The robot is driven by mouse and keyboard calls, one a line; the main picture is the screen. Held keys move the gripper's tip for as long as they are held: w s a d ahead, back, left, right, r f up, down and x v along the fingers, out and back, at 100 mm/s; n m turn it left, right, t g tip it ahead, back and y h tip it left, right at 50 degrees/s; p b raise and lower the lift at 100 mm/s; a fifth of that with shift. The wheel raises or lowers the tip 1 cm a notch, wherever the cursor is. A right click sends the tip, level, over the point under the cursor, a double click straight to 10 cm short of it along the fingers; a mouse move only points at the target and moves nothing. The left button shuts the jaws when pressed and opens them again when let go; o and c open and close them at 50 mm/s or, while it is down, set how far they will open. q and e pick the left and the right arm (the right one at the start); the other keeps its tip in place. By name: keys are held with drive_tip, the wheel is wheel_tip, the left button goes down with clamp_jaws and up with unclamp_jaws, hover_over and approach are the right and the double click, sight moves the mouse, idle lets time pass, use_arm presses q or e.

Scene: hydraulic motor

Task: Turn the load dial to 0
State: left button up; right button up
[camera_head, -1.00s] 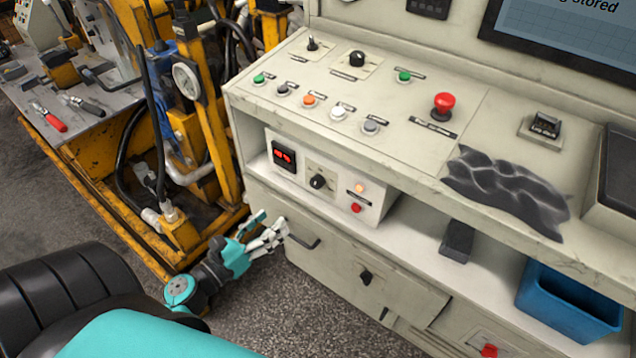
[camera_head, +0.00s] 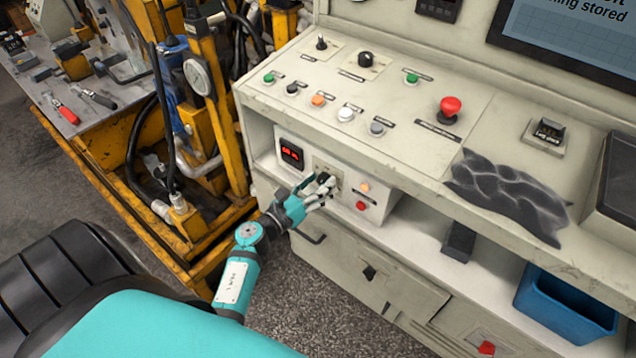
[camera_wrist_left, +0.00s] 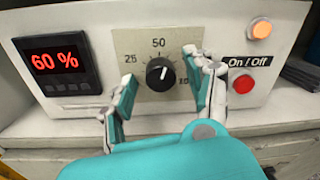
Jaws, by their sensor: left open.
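The load dial (camera_wrist_left: 160,74) is a black knob with a white mark on a beige plate in the left wrist view. Printed numbers 25 and 50 show around it, and a third at the right is partly hidden by a finger. The display (camera_wrist_left: 59,59) left of it reads 60 %. My left gripper (camera_wrist_left: 157,85) is open, with one finger on each side of the dial and apart from it. In the head view my left gripper (camera_head: 326,187) is in front of the control box and partly covers the dial. My right gripper is not in view.
The control box (camera_head: 385,197) sits on a shelf under the button panel. It carries an orange lamp (camera_wrist_left: 260,29) and a red On/Off button (camera_wrist_left: 242,84). A dark block (camera_head: 459,242) and a blue bin (camera_head: 566,303) are farther right.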

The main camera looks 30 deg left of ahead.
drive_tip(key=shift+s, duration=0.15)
use_arm(q)
drive_tip(key=shift+c, duration=0.6)
clamp_jaws()
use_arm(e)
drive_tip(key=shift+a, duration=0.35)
